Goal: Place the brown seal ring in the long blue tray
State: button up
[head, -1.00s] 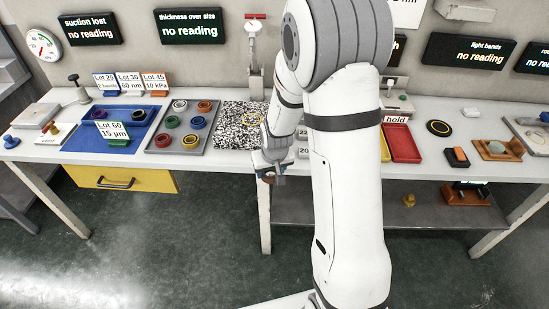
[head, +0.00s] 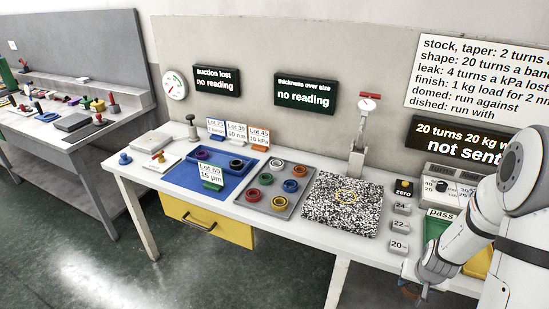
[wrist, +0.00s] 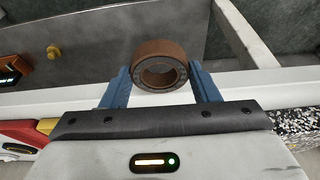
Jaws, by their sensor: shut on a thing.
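The brown seal ring (wrist: 160,52) is gripped between the two blue fingers of my gripper (wrist: 162,82) in the wrist view, its hole facing the camera. In the head view my gripper (head: 411,289) is low at the lower right, in front of the bench edge, with the ring (head: 408,294) small and partly hidden. A blue tray (head: 183,178) lies on the bench left of centre, well left of my gripper.
A grey tray (head: 262,208) with several coloured rings lies right of the blue tray. A speckled plate (head: 340,215) lies further right, below a red-handled stand (head: 359,140). Number blocks (head: 398,246) line the bench by my arm. Another cluttered bench (head: 80,150) stands at far left.

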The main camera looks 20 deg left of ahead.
aim_at(218, 161)
jog(key=u, duration=0.7)
jog(key=i, duration=0.1)
jog(key=z, duration=2.6)
jog(key=k, duration=2.6)
jog(key=u, duration=1.8)
jog(key=i, duration=1.05)
jog(key=u, duration=0.15)
